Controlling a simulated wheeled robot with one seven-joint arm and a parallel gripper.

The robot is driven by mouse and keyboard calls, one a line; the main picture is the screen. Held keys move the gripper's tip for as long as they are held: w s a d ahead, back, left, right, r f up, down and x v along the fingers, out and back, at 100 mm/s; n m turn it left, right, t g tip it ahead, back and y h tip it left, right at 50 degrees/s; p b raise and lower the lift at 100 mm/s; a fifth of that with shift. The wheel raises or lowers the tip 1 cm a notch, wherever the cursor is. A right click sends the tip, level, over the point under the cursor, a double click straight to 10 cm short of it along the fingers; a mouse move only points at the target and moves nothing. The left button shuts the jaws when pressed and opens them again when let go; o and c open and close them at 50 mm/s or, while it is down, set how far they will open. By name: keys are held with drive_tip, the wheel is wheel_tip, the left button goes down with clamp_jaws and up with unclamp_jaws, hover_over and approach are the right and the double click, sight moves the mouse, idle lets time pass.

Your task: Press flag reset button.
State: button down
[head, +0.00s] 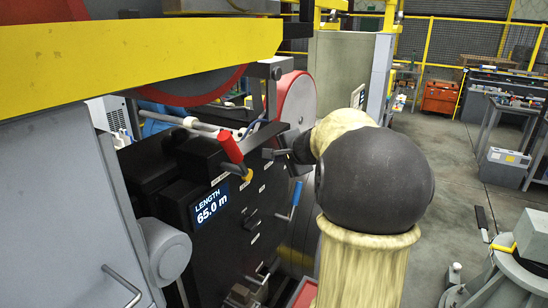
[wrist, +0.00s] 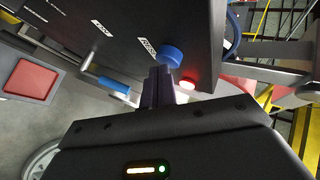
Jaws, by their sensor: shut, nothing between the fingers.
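In the wrist view a round blue button (wrist: 172,57) stands out from a black panel (wrist: 185,25), beside a small white label that I cannot read for certain. My gripper (wrist: 160,70) is shut and empty, its fingertips right by the blue button. I cannot tell whether they touch it. A small red light (wrist: 187,85) glows just beyond the fingers. In the head view my gripper (head: 270,154) points left at the machine's black panel (head: 240,240); I cannot make out the blue button there.
The panel carries a length display (head: 211,204) reading 65.0 m, a red-handled lever (head: 230,148) and a blue-handled crank (head: 296,198), which also shows in the wrist view (wrist: 114,85). A yellow beam (head: 130,55) crosses the upper left. Open floor (head: 440,160) lies at right.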

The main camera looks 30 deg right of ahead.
drive_tip(key=shift+w+a, duration=0.2)
drive_tip(key=shift+w, duration=0.15)
idle(0.5)
drive_tip(key=shift+s+b, duration=0.3)
drive_tip(key=shift+b, duration=0.1)
drive_tip(key=s+d+b, duration=0.3)
drive_tip(key=s, duration=0.2)
drive_tip(key=shift+s+d, duration=0.15)
drive_tip(key=shift+d, duration=0.05)
idle(0.5)
